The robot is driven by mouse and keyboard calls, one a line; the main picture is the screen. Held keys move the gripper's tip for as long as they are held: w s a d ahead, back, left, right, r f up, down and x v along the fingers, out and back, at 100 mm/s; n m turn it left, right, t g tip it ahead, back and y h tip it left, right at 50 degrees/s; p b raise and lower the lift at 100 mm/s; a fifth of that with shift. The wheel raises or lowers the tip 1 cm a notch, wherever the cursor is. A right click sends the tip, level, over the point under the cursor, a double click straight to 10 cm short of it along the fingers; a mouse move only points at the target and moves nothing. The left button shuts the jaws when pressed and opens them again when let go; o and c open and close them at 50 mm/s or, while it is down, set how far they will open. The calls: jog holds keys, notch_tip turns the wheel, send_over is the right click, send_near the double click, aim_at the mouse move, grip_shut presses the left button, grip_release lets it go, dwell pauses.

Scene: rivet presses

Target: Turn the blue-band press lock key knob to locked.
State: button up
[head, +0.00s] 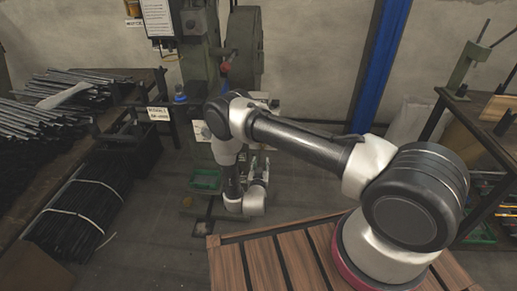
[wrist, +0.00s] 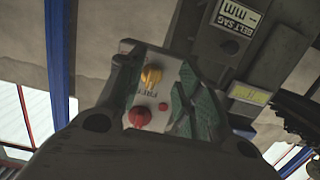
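In the wrist view a small pale control panel (wrist: 163,98) carries a yellow knob (wrist: 151,77) and a round red button (wrist: 140,116), with small lettering that I cannot read. The yellow knob's set position is too small to tell. My gripper (wrist: 157,58) is open. Its fingers stand to the left and right of the panel in the picture, and nothing is visibly held. Contact with the knob cannot be made out.
A bench (head: 110,78) with dark rods stands at the left, with bundled rods (head: 85,210) below. A blue post (head: 381,60) rises behind my arm. A workbench (head: 470,112) stands at the right. Open floor (head: 310,190) lies between.

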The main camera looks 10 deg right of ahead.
jog(key=w+d+r+t, duration=0.1)
jog(key=w+d+r, duration=0.1)
jog(key=w, duration=0.5)
jog(key=shift+w+d+r+t+h, duration=0.25)
jog(key=shift+d+r+t+h, duration=0.05)
jog(key=shift+r, duration=0.4)
grip_shut()
